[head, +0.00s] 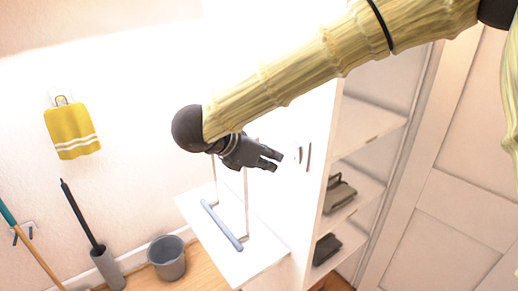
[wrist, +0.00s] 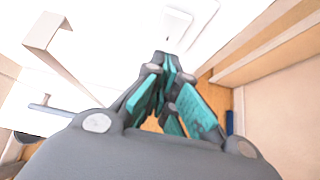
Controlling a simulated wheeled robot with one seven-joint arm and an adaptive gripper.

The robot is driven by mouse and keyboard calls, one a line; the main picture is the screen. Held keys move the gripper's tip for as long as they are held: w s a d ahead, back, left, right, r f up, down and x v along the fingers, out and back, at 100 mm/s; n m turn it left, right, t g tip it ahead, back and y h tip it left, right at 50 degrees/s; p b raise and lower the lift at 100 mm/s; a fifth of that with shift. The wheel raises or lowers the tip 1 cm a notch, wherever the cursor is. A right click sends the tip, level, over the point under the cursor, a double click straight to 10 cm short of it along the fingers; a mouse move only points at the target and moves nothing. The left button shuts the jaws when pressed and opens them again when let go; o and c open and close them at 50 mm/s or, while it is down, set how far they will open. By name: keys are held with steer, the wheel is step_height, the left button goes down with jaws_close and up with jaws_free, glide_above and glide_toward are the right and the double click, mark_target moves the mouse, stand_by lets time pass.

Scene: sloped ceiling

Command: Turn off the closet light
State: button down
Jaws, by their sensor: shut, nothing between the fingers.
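My gripper (head: 274,159) is shut and empty, pointing right toward the side panel (head: 305,195) of a white closet unit. What looks like the light switch (head: 308,154) is on that panel, just right of my fingertips, with a small gap in the head view. In the wrist view a white switch-like plate (wrist: 178,20) with rounded corners lies just beyond the fingertips of my gripper (wrist: 165,62). I cannot tell from these frames whether the fingers touch it or which way it is set. The light itself is not clearly seen; the area above is washed-out white.
Shelves (head: 365,130) with dark items stand to the right, beside a panelled door (head: 455,215). A grey bucket (head: 168,260), brush holder (head: 108,268) and yellow towel (head: 72,130) are left.

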mark_target(294, 152)
steer(key=shift+w+d+r+p, duration=0.2)
steer(key=shift+w+d+p, duration=0.15)
steer(key=shift+w+d, duration=0.3)
steer(key=shift+w+d+r+p, duration=0.15)
steer(key=shift+w+d+p, duration=0.15)
steer(key=shift+w+d, duration=0.35)
steer(key=shift+s+d, duration=0.1)
steer(key=shift+d, duration=0.1)
steer(key=shift+d+b, duration=0.1)
steer(key=shift+b, duration=0.25)
steer(key=shift+d+r+y, duration=0.15)
steer(key=shift+y, duration=0.15)
steer(key=shift+r, duration=0.15)
steer(key=shift+r, duration=0.65)
